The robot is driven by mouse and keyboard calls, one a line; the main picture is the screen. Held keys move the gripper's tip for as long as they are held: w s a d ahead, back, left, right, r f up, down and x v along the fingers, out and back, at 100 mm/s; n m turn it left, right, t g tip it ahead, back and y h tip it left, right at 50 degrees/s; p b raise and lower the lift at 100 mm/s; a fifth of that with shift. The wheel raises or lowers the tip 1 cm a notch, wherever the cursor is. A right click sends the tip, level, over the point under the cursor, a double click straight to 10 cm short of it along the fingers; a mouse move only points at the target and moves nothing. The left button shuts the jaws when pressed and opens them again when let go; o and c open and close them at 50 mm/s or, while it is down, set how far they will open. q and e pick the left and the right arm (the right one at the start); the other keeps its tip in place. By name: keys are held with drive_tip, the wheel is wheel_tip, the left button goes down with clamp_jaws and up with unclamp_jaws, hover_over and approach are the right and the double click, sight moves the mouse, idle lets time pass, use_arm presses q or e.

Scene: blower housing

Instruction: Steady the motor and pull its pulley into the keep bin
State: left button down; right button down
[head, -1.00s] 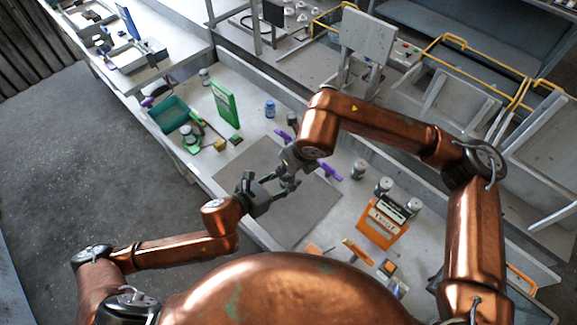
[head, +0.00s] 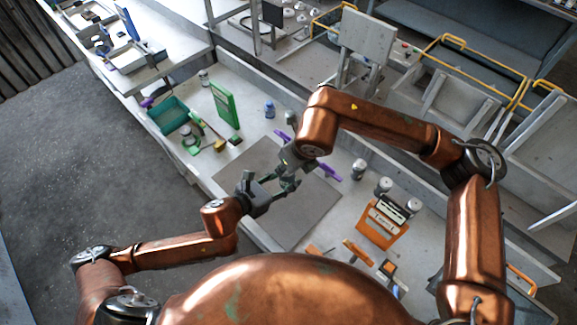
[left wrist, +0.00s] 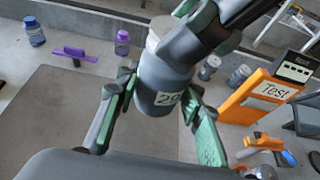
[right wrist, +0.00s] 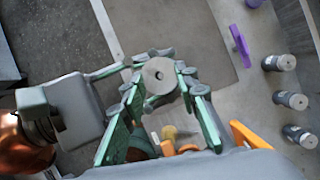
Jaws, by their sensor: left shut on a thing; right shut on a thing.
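The motor is a grey cylinder (left wrist: 163,85) with a white number label, standing upright over the grey mat in the left wrist view. My left gripper (head: 268,184) has its green-padded fingers on both sides of the motor body. The pulley is a pale round disc with a centre hole (right wrist: 158,75) at the motor's top end. My right gripper (right wrist: 162,82) is shut on the pulley from above; its fingers partly hide the pulley's rim in the left wrist view. Whether the pulley is apart from the motor cannot be told. A teal bin (head: 169,104) stands at the bench's left end; no label is readable.
An orange "Test" stand (head: 381,222) is at the right, with several grey cylinders (head: 358,169) nearby. A green panel (head: 224,104), a blue bottle (head: 269,109) and a purple part (head: 330,172) are behind and beside the mat (head: 305,216). The mat's near part is clear.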

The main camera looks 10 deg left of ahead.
drive_tip(key=shift+s+a+r, duration=0.1)
drive_tip(key=shift+a+r, duration=0.05)
drive_tip(key=shift+r, duration=0.3)
drive_tip(key=shift+s+a+r, duration=0.1)
drive_tip(key=shift+r, duration=0.3)
drive_tip(key=shift+w+d+r, duration=0.1)
drive_tip(key=shift+w+d, duration=0.05)
